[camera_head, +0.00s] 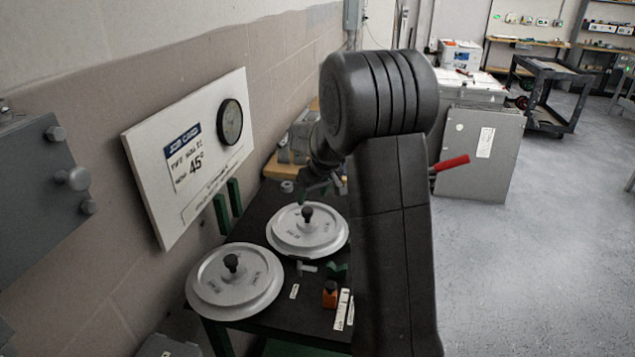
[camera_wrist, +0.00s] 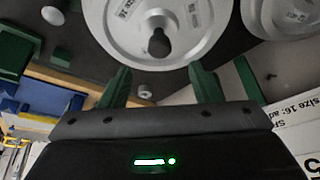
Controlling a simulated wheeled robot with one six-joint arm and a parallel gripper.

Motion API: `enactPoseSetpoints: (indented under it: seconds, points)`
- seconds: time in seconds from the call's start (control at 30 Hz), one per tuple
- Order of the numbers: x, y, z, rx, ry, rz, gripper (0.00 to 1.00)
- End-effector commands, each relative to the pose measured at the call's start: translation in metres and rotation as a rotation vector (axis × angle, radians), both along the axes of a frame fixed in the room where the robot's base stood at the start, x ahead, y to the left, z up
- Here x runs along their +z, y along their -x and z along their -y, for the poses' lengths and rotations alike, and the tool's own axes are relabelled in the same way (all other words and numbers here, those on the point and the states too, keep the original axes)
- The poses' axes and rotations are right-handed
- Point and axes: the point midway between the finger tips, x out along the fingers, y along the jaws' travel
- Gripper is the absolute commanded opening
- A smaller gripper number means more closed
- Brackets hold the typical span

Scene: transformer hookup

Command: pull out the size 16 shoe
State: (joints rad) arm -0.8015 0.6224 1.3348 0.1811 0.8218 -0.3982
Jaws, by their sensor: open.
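A round pale grey disc with a black knob, whose label appears to read size 16, lies on the dark bench; I take it as the size 16 shoe (camera_head: 288,240). It fills the top of the wrist view (camera_wrist: 110,28), its knob (camera_wrist: 158,43) just ahead of my fingers. My gripper (camera_head: 308,192) is above this disc's far side, partly hidden by my arm. In the wrist view its green fingers (camera_wrist: 162,84) are spread and empty, and the knob is not between them. A similar disc (camera_head: 211,292) lies nearer, and its edge shows in the wrist view (camera_wrist: 262,14).
A white wall board (camera_head: 160,140) with a dial and 45° text stands left of the bench (camera_head: 275,325). Green uprights (camera_head: 235,197) stand at the bench's left edge. A small orange bottle (camera_head: 330,296) and white strips (camera_head: 342,309) lie near my arm.

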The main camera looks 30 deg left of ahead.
Motion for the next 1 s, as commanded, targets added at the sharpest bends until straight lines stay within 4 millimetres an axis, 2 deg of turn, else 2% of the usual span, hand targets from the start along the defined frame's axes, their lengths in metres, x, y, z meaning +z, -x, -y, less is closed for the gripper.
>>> enactPoseSetpoints:
  seconds: [0.2,0.43,0.63,0.9,1.0]
  points:
    - [-0.040,-0.007,-0.015,0.000,0.002,-0.002,0.57]
    - [-0.069,-0.012,-0.026,0.000,0.001,0.000,0.57]
    - [-0.080,-0.014,-0.030,0.000,0.000,0.000,0.57]
    - [-0.081,-0.014,-0.030,0.000,-0.001,0.000,0.57]
    - [-0.081,-0.014,-0.030,-0.001,-0.001,0.001,0.39]
